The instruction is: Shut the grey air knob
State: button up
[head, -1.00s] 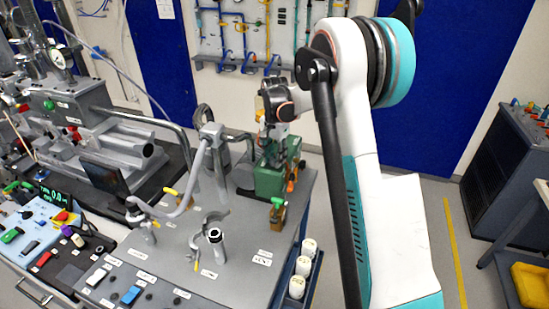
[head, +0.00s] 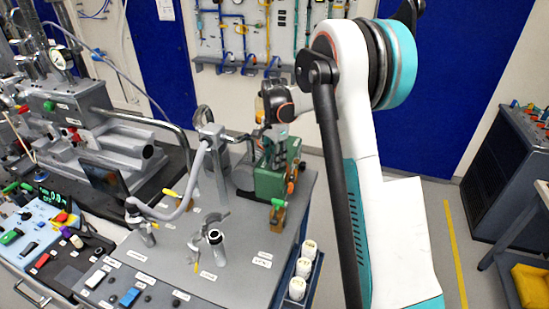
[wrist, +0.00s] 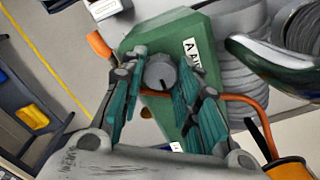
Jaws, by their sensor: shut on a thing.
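The grey air knob (wrist: 160,73) is a round knob with a pointer line, on the end of a green housing (wrist: 187,38) with a white label reading "A AIR", partly cut off. My gripper (wrist: 158,88) has its teal-padded fingers on both sides of the knob, shut on it. The knob is hidden in the head view.
A grey stand (head: 213,165) with a curved pipe rises left of the housing. White cups (head: 303,268) sit in a rack at the bench's right edge.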

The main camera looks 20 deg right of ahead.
jog(key=shift+d, duration=0.1)
jog(key=o, duration=1.1)
jog(key=shift+w, duration=0.1)
jog(key=shift+r, duration=0.1)
notch_tip(320, 180, up, 12)
jog(key=shift+f, duration=0.1)
